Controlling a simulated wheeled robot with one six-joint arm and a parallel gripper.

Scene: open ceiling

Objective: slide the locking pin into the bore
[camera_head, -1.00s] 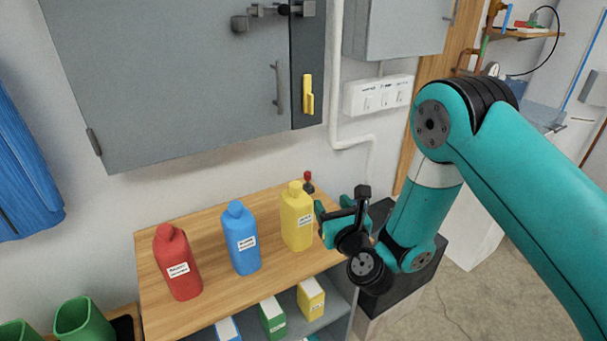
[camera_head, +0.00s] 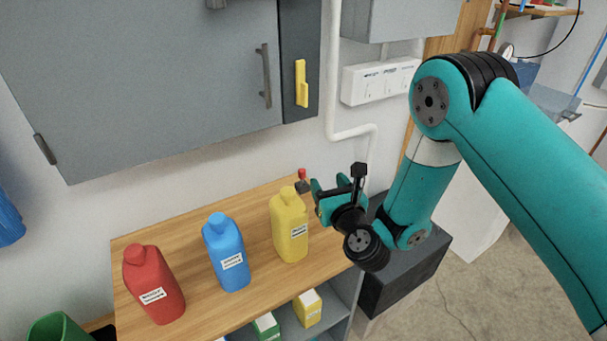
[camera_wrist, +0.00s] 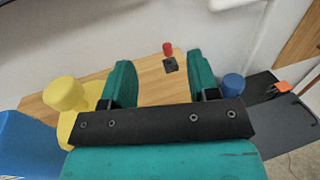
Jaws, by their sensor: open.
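A small pin with a red head (camera_head: 302,174) stands upright in a dark block (camera_head: 303,187) on the wooden bench top, behind the yellow bottle. In the wrist view, the red head (camera_wrist: 167,48) and its dark block (camera_wrist: 170,65) show beyond and between my fingers. My gripper (camera_head: 327,188) is open and empty, just right of the block in the head view; it also shows in the wrist view (camera_wrist: 160,65). The grey cabinet (camera_head: 150,80) hangs above, with a grey bar handle (camera_head: 265,76) and a yellow handle (camera_head: 301,84). I cannot make out the bore.
Yellow (camera_head: 290,228), blue (camera_head: 226,254) and red (camera_head: 153,285) bottles stand on the bench top (camera_head: 190,228), left of my gripper. A white pipe (camera_head: 333,70) and a white switch box (camera_head: 380,80) are on the wall.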

